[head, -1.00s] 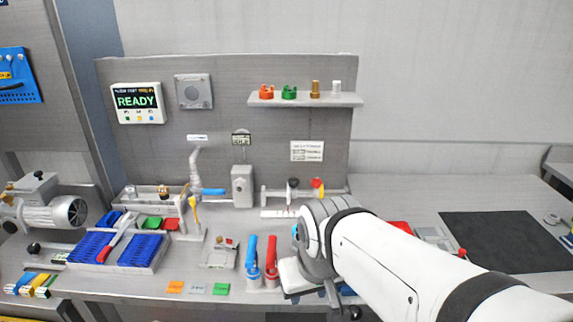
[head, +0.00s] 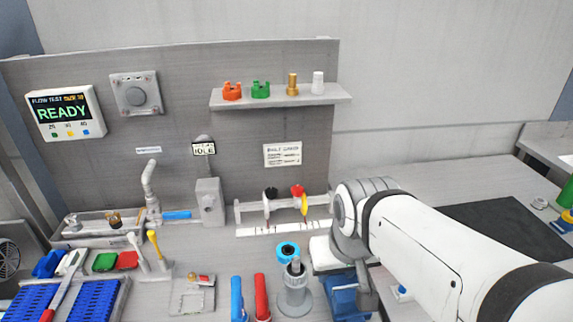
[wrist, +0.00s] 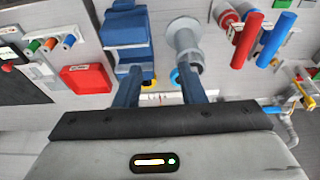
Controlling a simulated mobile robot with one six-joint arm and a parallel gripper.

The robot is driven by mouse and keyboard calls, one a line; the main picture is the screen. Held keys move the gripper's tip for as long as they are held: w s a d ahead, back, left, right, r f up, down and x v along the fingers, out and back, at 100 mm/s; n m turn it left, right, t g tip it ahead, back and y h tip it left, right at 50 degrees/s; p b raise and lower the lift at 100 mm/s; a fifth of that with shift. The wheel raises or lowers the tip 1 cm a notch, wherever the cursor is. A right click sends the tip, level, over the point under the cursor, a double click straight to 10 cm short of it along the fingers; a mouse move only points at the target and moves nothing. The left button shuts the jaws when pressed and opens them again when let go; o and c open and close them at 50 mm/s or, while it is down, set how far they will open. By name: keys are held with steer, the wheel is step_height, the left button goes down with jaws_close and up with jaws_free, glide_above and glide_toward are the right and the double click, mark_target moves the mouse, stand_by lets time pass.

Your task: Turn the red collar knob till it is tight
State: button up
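A red knob (head: 297,190) sits on the horizontal pipe run at the back of the bench, above a yellow part and beside a black knob (head: 270,193). A red-orange notched collar (head: 232,91) stands on the wall shelf. I cannot tell for sure which is the collar knob. My gripper (wrist: 160,88) shows two blue fingers spread apart with nothing held between them. In the head view my arm hides the fingers, and its wrist is right of the pipe run. The red knob is not visible in the wrist view.
A blue vise (head: 343,298) stands below my wrist; a grey post (head: 295,291) and blue ring (head: 287,252) are left of it. Blue (head: 237,298) and red (head: 262,296) handles stand upright further left. A black mat (head: 500,229) lies clear at right.

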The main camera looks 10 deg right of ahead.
steer(key=shift+o, duration=0.5)
steer(key=shift+s, duration=0.1)
steer(key=shift+o, duration=0.9)
steer(key=shift+w, duration=0.3)
steer(key=shift+o, duration=1)
steer(key=w+m+g+y+b, duration=0.1)
steer(key=w+m+g+y, duration=0.1)
steer(key=w+m, duration=0.4)
steer(key=w+y, duration=0.1)
steer(key=w, duration=0.1)
steer(key=shift+w+a, duration=0.25)
steer(key=shift+w, duration=0.05)
steer(key=m+t+y+b, duration=0.3)
steer(key=m+y, duration=0.7)
steer(key=m, duration=0.6)
glide_toward(298, 188)
steer(key=p+x, duration=0.1)
steer(key=x, duration=0.7)
steer(key=shift+w+a+f, duration=0.1)
steer(key=shift+w+a, duration=0.05)
steer(key=shift+a, duration=0.15)
